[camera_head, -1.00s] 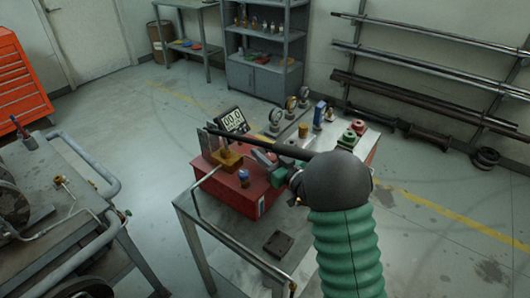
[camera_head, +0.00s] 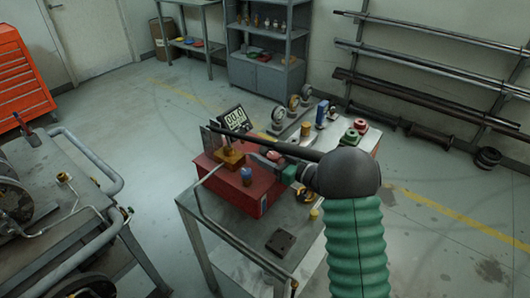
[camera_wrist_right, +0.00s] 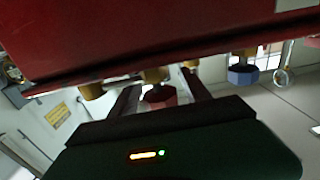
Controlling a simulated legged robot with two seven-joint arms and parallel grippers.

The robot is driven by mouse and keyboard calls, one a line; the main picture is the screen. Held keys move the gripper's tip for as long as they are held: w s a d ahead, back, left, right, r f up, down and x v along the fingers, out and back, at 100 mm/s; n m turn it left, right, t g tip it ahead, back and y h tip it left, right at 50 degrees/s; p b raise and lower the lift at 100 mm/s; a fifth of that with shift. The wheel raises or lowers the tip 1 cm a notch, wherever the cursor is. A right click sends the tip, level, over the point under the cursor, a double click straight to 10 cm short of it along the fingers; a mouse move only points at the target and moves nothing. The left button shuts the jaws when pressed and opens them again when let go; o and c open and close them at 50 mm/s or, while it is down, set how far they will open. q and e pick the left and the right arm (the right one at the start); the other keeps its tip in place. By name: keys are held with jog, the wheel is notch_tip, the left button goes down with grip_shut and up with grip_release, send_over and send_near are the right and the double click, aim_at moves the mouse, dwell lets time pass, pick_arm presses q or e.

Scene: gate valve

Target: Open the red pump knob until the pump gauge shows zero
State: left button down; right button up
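The red pump (camera_head: 232,188) stands on the metal table, with a brass block and a long black lever (camera_head: 245,139) on top. Its digital gauge (camera_head: 235,118) appears to read 00.0, in small digits. My right gripper (camera_head: 270,161) is at the pump's right side, partly hidden by my arm and the lever. In the right wrist view the red knob (camera_wrist_right: 160,95) lies between the two fingers (camera_wrist_right: 160,98), which stand apart with gaps beside the knob. The pump's red body (camera_wrist_right: 140,35) fills the top of that view. My left gripper is out of view.
A blue knob (camera_head: 246,175) is on the pump's front, also in the right wrist view (camera_wrist_right: 242,74). Round gauges (camera_head: 278,116) and red and green parts (camera_head: 351,134) stand behind. A dark plate (camera_head: 281,242) lies on the table's front. A piped cart (camera_head: 88,165) is at left.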

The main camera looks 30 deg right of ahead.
jog(key=shift+r, duration=0.1)
jog(key=v, duration=1.7)
jog(key=shift+d+p, duration=0.15)
jog(key=shift+p, duration=0.2)
jog(key=shift+w, duration=0.15)
